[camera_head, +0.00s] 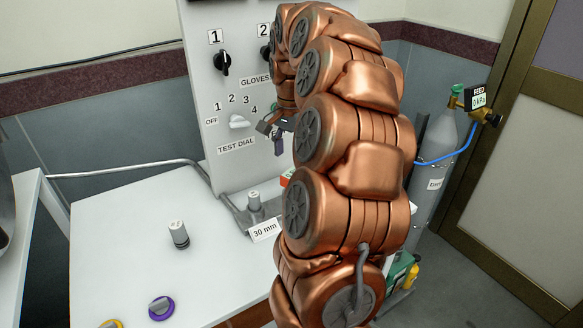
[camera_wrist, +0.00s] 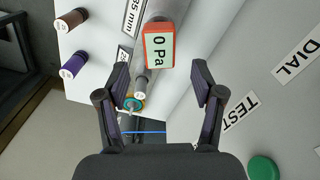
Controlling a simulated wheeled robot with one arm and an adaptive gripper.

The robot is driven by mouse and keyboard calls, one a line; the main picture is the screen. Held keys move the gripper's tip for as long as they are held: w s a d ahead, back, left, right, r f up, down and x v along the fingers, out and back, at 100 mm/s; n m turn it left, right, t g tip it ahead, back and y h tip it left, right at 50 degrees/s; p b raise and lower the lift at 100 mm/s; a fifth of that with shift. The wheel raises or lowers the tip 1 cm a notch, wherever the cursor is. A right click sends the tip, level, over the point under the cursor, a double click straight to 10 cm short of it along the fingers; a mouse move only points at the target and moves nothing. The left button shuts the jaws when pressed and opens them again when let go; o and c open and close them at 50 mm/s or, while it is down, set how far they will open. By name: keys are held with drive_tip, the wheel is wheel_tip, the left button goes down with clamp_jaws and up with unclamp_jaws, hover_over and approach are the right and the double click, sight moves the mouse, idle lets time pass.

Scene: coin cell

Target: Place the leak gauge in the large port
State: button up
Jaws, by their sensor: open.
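An orange box with a pale "0 Pa" display (camera_wrist: 159,45), which looks like the leak gauge, lies ahead of my gripper in the wrist view. It appears over a grey pipe (camera_wrist: 168,8); whether it is fixed there I cannot tell. In the head view only an orange sliver (camera_head: 286,177) shows beside my arm. A "35 mm" label (camera_wrist: 131,17) stands beside the pipe; the port itself is not clearly visible. In the head view a "30 mm" label (camera_head: 264,231) stands by a grey fitting. My gripper (camera_wrist: 160,84) is open and empty; it is near the panel in the head view (camera_head: 273,131).
A white panel (camera_head: 205,80) with a test dial (camera_head: 238,121) stands behind the white table (camera_head: 115,240). A gas bottle (camera_head: 436,160) stands right.

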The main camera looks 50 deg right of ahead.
drive_tip(key=shift+r, duration=2.15)
drive_tip(key=s+a+f+n, duration=0.2)
drive_tip(key=a+n, duration=0.3)
drive_tip(key=a, duration=0.6)
drive_tip(key=s+a+f+n, duration=0.15)
drive_tip(key=a+n, duration=0.25)
drive_tip(key=a, duration=0.6)
drive_tip(key=s+a+f+n+g, duration=0.1)
drive_tip(key=s+a+f+n, duration=0.3)
drive_tip(key=s+a, duration=0.2)
drive_tip(key=s+a+f+n, duration=0.4)
drive_tip(key=s+a+f, duration=0.1)
drive_tip(key=s, duration=0.5)
drive_tip(key=shift+s+a+g, duration=0.3)
drive_tip(key=shift+a+g, duration=0.1)
drive_tip(key=shift+a, duration=0.05)
drive_tip(key=shift+r, duration=0.15)
wheel_tip(320, 180, up, 7)
drive_tip(key=p, duration=0.7)
drive_tip(key=shift+r, duration=0.15)
